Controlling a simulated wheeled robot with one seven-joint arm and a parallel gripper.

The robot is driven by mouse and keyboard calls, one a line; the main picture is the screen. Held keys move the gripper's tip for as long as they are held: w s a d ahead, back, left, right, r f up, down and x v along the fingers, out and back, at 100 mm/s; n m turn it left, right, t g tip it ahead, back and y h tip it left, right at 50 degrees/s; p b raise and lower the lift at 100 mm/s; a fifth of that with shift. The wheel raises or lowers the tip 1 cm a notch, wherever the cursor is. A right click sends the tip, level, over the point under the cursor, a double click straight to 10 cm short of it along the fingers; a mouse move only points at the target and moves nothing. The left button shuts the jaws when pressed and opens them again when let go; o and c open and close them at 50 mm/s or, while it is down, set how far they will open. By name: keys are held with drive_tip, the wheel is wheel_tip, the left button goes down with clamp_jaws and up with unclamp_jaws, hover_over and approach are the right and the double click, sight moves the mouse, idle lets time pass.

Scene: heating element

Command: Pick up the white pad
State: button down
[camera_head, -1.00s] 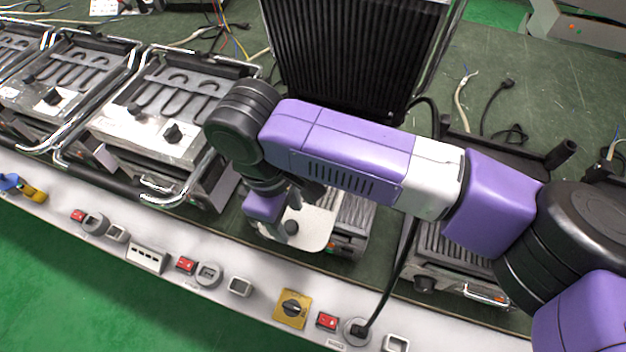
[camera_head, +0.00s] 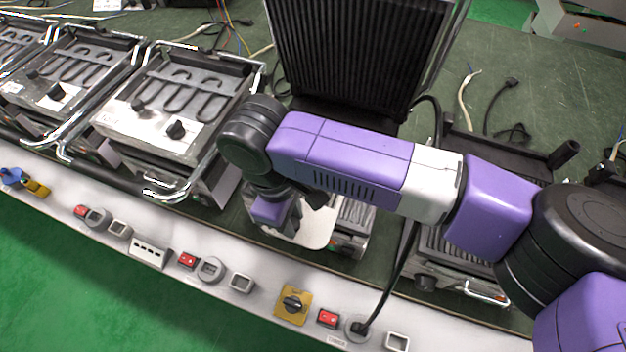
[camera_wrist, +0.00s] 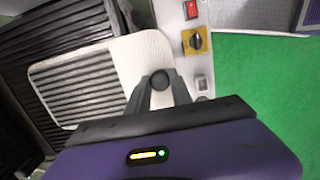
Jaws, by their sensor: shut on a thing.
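The white pad (camera_head: 320,228) is a thin, light plate with rounded corners, below my wrist in the head view. In the head view my wrist covers the fingertips and the pad's left part.
Heater units (camera_head: 160,105) stand in a row at the left. A tall black ribbed panel (camera_head: 350,55) rises behind my arm. The green bench behind is partly clear.

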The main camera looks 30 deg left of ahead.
wheel_tip(320, 180, up, 20)
idle(0.6)
